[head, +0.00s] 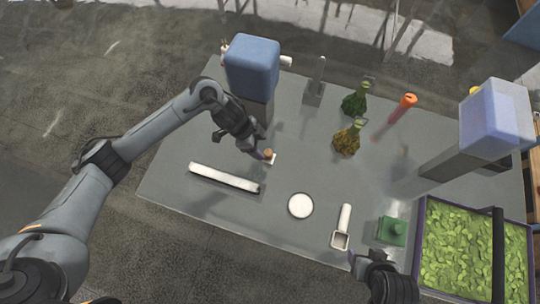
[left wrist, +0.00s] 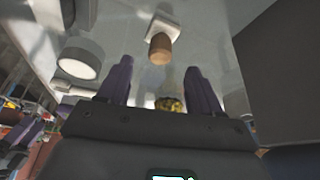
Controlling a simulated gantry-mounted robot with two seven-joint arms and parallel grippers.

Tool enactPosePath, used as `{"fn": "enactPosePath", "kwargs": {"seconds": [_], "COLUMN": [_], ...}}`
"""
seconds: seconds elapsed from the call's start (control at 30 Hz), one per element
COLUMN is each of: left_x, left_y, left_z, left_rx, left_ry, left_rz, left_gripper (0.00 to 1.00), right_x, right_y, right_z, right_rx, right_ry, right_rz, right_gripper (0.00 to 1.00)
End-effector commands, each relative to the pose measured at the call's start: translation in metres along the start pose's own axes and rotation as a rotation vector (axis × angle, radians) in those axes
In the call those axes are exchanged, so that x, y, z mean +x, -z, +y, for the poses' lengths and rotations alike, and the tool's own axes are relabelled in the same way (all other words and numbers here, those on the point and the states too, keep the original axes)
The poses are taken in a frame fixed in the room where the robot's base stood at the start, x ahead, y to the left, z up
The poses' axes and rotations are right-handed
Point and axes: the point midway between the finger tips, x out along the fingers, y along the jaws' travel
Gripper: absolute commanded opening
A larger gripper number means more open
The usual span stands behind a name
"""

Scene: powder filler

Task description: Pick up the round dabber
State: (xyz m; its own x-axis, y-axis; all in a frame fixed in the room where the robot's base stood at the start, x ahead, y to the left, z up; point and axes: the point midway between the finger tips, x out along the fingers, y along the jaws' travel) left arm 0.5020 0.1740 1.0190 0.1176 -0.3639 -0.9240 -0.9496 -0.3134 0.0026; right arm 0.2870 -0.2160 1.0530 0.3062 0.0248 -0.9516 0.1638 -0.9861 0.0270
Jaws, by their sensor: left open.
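A small brown round knob, which looks like the round dabber (head: 268,152), stands on a small white square on the grey table, left of centre. It also shows in the left wrist view (left wrist: 160,48), beyond and between the fingertips. My left gripper (head: 261,153) is open right beside it. Its two purple fingers (left wrist: 160,75) are spread apart with nothing held between them. In the head view the near finger partly covers the dabber, so contact is hard to tell. My right gripper (head: 362,262) is at the bottom edge; its opening is unclear.
A blue-topped machine (head: 252,68) stands just behind my left gripper. A white bar (head: 225,178) and a white disc (head: 300,206) lie in front.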

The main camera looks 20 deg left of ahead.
Motion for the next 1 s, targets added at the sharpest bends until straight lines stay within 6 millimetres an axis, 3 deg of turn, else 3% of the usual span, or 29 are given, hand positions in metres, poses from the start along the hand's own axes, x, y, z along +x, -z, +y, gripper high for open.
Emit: {"fn": "enactPosePath", "kwargs": {"seconds": [0.33,0.7,1.0], "left_x": [0.024,0.066,0.069], "left_y": [-0.001,-0.002,-0.002], "left_z": [0.001,0.000,0.000], "left_rx": [0.001,0.001,0.002], "left_ry": [-0.001,0.001,0.002], "left_rz": [0.000,0.000,-0.001], "left_gripper": [0.65,0.65,0.65], "right_x": [0.001,0.001,0.001], "right_y": [-0.001,-0.002,-0.002], "right_z": [0.001,0.004,0.003], "right_rx": [-0.001,-0.009,-0.007], "right_ry": [-0.002,-0.011,-0.009], "right_rz": [0.000,-0.002,-0.002], "right_gripper": [0.60,0.60,0.60]}}
